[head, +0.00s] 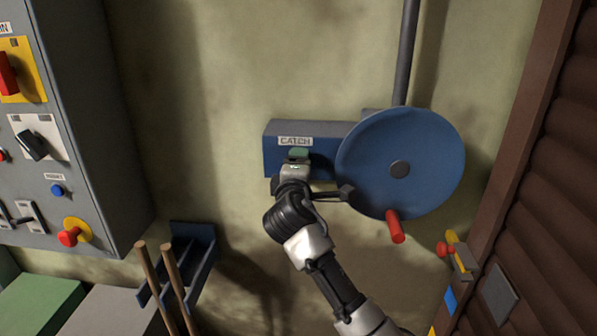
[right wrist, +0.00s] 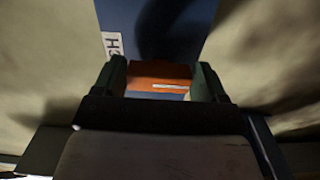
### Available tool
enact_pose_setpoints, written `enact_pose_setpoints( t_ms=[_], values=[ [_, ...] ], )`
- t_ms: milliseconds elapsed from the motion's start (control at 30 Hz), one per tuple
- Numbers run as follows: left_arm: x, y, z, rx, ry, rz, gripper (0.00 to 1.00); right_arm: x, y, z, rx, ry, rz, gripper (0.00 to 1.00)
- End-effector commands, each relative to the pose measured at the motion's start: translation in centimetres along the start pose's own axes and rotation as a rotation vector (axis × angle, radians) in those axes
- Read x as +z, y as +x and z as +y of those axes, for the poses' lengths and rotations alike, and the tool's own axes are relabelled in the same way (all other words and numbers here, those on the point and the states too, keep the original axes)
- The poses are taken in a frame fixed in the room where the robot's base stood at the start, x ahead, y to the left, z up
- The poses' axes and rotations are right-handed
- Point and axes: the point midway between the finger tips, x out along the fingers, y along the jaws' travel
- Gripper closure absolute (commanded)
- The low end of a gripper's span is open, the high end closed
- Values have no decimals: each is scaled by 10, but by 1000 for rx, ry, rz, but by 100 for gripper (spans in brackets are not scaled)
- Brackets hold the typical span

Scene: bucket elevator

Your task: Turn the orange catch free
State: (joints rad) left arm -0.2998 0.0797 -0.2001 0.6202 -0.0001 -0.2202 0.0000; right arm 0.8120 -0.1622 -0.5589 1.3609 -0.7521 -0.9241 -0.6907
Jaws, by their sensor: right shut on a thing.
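The orange catch (right wrist: 158,76) shows in the right wrist view between the two dark fingers of my right gripper (right wrist: 160,82). It sits in front of the blue housing, beside the white label that reads CATCH (head: 295,141). In the head view my right gripper (head: 298,155) is at the blue housing (head: 325,134), just below that label, and is shut on the catch. The gripper and wrist hide the catch in the head view. My left gripper is not in view.
A blue wheel (head: 375,150) with a red handle (head: 396,227) is right of the housing. A grey control cabinet (head: 100,110) stands at the left. A blue wall rack (head: 192,240) with wooden handles (head: 155,275) is lower left. A brown slatted shutter (head: 545,190) is at the right.

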Motion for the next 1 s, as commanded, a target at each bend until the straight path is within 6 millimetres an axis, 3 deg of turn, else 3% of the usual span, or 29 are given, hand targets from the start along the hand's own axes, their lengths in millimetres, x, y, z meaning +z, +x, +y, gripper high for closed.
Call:
enact_pose_setpoints(
  t_ms=[167,200,367,733,1000],
  values=[
    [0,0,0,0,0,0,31,0,0,-3,-6,4,0,51],
    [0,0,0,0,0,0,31,0,0,-3,-7,4,0,26],
    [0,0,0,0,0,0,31,0,0,-2,-5,3,0,2],
    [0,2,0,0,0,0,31,0,-6,-2,-2,2,1,2],
    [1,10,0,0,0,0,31,-1,-54,-3,-2,5,3,2]
  ],
)
